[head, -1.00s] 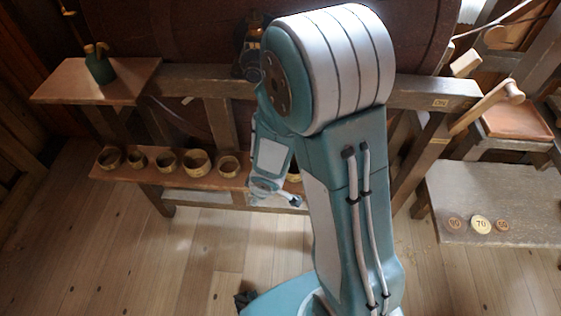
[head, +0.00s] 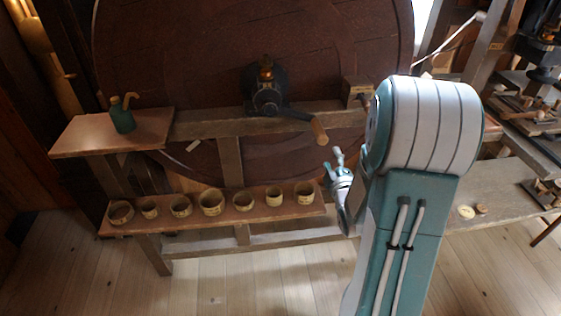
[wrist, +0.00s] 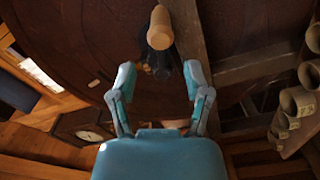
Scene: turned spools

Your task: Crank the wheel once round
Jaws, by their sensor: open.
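The large dark brown wheel (head: 180,60) stands upright behind a timber frame in the head view. A dark crank hub (head: 266,92) sits in front of it, and its arm slopes down right to a wooden handle (head: 319,131). My gripper (head: 333,163) is just below and right of that handle, apart from it. In the wrist view my gripper (wrist: 160,78) is open and empty. The pale handle (wrist: 160,28) shows beyond the fingertips, roughly centred between them, not enclosed. The wheel (wrist: 85,45) fills the background there.
A low shelf (head: 255,214) holds several round cups below the crank. A green can (head: 122,120) stands on a board (head: 75,137) at left. A bench (head: 490,205) with small discs is at right. The floor in front is clear.

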